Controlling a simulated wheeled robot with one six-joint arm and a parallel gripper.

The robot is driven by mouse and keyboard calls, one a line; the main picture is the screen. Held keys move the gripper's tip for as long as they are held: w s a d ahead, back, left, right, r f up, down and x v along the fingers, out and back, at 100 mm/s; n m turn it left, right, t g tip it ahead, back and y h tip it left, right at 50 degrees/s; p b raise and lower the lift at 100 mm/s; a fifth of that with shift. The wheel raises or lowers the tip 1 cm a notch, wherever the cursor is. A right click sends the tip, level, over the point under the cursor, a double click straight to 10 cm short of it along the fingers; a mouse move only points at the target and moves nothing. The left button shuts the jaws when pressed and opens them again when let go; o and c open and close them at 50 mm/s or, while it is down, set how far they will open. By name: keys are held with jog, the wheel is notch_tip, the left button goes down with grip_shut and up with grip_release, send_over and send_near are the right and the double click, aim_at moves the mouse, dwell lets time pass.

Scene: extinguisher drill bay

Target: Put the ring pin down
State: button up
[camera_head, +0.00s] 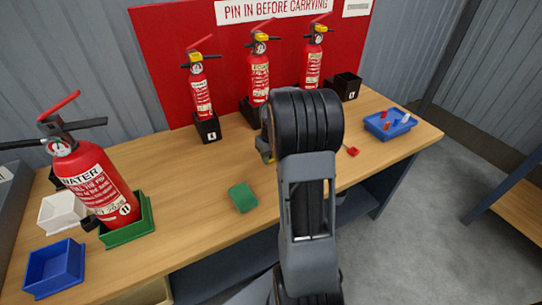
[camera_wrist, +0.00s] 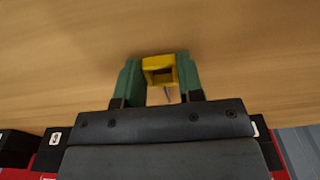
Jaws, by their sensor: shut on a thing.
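In the wrist view, my gripper (camera_wrist: 158,78) has its green fingers closed on the two sides of a yellow square ring, which I take as the ring pin (camera_wrist: 158,63). A thin pale pin shows below the ring. The wooden bench top lies behind it; I cannot tell whether it touches the wood. In the head view, my arm covers most of my gripper (camera_head: 265,150), which shows only in part at the arm's left side, over the bench (camera_head: 190,205).
Red extinguishers stand in black holders at the back (camera_head: 258,78). A larger one (camera_head: 98,185) stands in a green tray (camera_head: 133,233). White (camera_head: 50,222) and blue (camera_head: 65,270) trays are at left. A green block (camera_head: 243,197) lies mid-bench; a blue tray (camera_head: 378,133) holds small pieces at right.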

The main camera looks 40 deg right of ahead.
jog(key=o, duration=1.1)
notch_tip(320, 180, up, 12)
jog(key=f+p, duration=0.1)
jog(key=p, duration=0.1)
jog(key=s+a, duration=0.5)
jog(key=a, duration=0.1)
jog(key=s+a+n+t, duration=0.1)
jog(key=s+a, duration=0.4)
jog(key=a, duration=0.2)
jog(key=s+a+t, duration=0.1)
jog(key=s+a, duration=0.4)
jog(key=a, duration=0.2)
jog(key=shift+s+a+r, duration=0.15)
jog(key=shift+r, duration=0.05)
jog(key=shift+r, duration=0.1)
